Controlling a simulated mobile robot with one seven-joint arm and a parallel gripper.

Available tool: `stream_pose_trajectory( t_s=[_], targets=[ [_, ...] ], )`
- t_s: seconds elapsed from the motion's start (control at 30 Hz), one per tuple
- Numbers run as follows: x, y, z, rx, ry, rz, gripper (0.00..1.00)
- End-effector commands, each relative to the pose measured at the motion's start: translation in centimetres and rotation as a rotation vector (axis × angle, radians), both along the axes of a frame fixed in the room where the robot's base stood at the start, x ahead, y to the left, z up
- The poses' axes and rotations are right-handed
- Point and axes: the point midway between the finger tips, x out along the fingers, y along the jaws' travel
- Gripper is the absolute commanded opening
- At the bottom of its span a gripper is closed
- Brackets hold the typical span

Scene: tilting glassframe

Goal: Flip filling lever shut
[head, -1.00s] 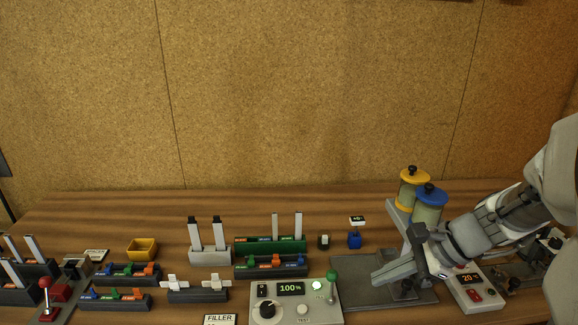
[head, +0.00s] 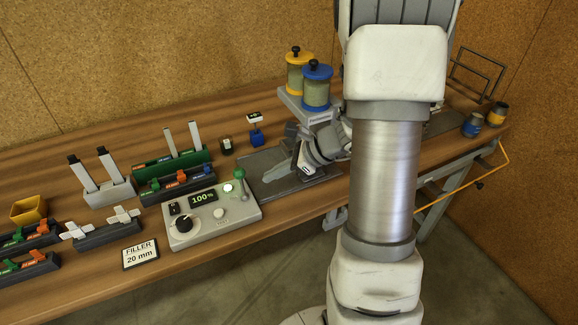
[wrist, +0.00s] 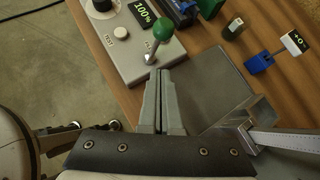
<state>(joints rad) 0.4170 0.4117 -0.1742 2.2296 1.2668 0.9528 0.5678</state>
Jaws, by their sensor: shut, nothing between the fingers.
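The lever with a green ball knob (head: 239,172) stands up from the right end of the grey filler control box (head: 215,216), leaning slightly. In the wrist view its green knob (wrist: 163,29) and metal stem are just beyond my fingertips. My gripper (wrist: 163,73) is shut with nothing between its fingers, which point toward the lever. A small gap seems to remain between tips and stem; contact is hard to judge. In the head view my gripper (head: 266,180) is low over the dark plate, right of the lever. My arm hides part of the bench there.
The box shows a 100% display (head: 203,197), a black dial (head: 183,223) and a lit green button. A FILLER 20 mm sign (head: 141,252) stands at its left front. Jars with yellow (head: 299,56) and blue lids (head: 317,71) stand behind my gripper.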

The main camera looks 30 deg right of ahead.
Motion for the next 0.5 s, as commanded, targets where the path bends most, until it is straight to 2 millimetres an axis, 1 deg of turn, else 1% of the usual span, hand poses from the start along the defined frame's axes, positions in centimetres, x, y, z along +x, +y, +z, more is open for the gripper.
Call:
stream_pose_trajectory(
  t_s=[0.03,0.1,0.2,0.33,0.5],
  targets=[
    [0.5,0.8,0.1,0.000,-0.002,0.004,0.00],
    [1.1,1.7,0.2,0.000,-0.002,0.004,0.00],
    [1.7,2.5,0.3,-0.001,-0.001,0.003,0.00],
    [2.2,3.1,0.3,0.000,-0.001,0.001,0.00],
    [2.3,3.2,0.3,0.000,-0.002,0.000,0.00]
  ],
)
